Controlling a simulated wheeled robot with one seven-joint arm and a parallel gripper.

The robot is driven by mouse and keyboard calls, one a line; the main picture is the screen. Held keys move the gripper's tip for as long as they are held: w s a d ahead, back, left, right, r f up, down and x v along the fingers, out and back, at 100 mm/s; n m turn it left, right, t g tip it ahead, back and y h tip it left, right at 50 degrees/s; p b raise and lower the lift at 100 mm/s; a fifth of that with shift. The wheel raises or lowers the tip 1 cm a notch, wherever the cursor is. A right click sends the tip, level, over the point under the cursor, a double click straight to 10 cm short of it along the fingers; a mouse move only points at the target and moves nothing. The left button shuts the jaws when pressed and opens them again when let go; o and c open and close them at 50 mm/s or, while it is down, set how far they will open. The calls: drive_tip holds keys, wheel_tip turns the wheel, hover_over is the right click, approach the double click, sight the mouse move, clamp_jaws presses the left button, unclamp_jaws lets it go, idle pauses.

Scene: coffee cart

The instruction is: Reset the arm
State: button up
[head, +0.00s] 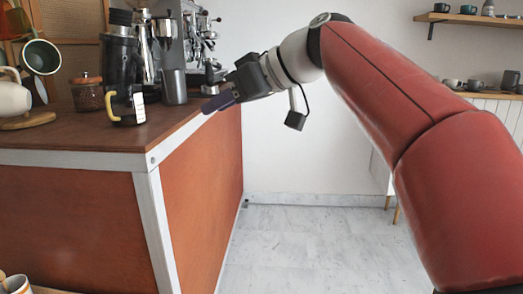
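My gripper (221,101) is at the end of my red arm, which reaches in from the right. It points left and slightly down, close to the right edge of the brown counter (75,129). The fingers show side-on as one dark shape, so I cannot tell whether they are open or shut. No held object shows at the fingertips. A silver metal pitcher (174,86) stands on the counter to the left of the fingertips, apart from them in the picture.
On the counter stand a black grinder (119,62), a dark cup with a yellow handle (127,105), a jar (88,93) and an espresso machine (190,32). Wall shelves (455,18) hold cups at the right. The pale floor (300,240) right of the counter is clear.

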drive_tip(key=s+d+f+m+h+p, duration=0.1)
drive_tip(key=s+d+f+m+h, duration=0.2)
drive_tip(key=s+d+f, duration=0.4)
drive_tip(key=s+d+f+m+h+p, duration=0.1)
drive_tip(key=s+d+f+m+h, duration=0.3)
drive_tip(key=f, duration=0.9)
drive_tip(key=s+d+f+m+t+h+p, duration=0.1)
drive_tip(key=s+d+f+m+h, duration=0.3)
drive_tip(key=s+d+f, duration=0.5)
drive_tip(key=shift+s+d+f+m, duration=0.35)
drive_tip(key=shift+d+f+m, duration=0.3)
drive_tip(key=shift+d+m, duration=0.35)
drive_tip(key=shift+d, duration=0.15)
